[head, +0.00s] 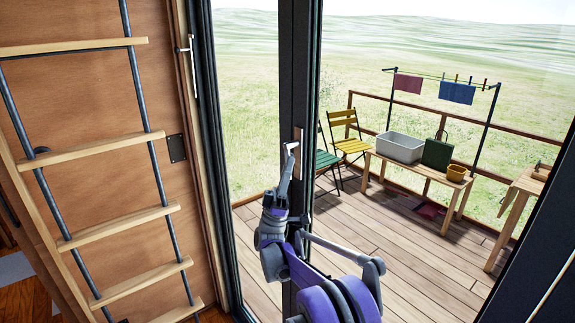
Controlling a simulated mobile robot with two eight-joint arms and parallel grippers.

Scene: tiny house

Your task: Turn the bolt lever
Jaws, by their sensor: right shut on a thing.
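The bolt lever (291,145) is a small pale metal lever on a narrow wooden-coloured plate (298,139), on the dark upright of the glass door (301,60). My right gripper (290,157) reaches up from below and is shut on the lever's end. Its fingers hide part of the lever. My left gripper is out of view.
A ladder (110,140) stands left against a wood wall. Another metal handle (189,58) is on the left jamb. Beyond the glass, a deck holds a yellow chair (351,145), a green chair (322,159) and a bench (406,169) with containers.

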